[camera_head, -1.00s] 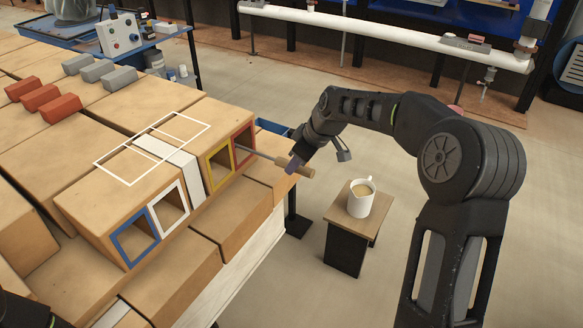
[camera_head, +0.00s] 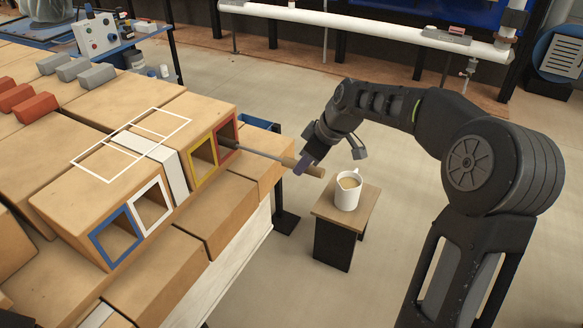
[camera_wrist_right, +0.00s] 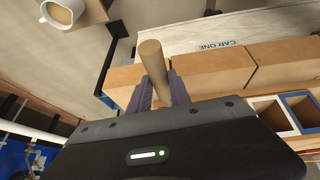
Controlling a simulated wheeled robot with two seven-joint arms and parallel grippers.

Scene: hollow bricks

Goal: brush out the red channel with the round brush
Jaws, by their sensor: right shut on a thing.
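The red channel (camera_head: 227,134) is the red-framed opening at the right end of the front hollow bricks, right of the yellow-framed one. My right gripper (camera_head: 304,163) is shut on the wooden handle of the round brush (camera_head: 262,154), to the right of the opening. The brush's thin rod runs from the handle to the red opening, and its bristle end is hidden, seemingly inside. The wrist view shows the handle (camera_wrist_right: 153,62) between the purple fingers (camera_wrist_right: 158,92). My left gripper is not in view.
Yellow (camera_head: 203,160), white (camera_head: 150,206) and blue (camera_head: 116,238) framed openings lie to the left. A mug (camera_head: 347,192) with a brown drink stands on a small table (camera_head: 366,207) below my right gripper. Red and grey blocks (camera_head: 97,76) sit on the bricks behind.

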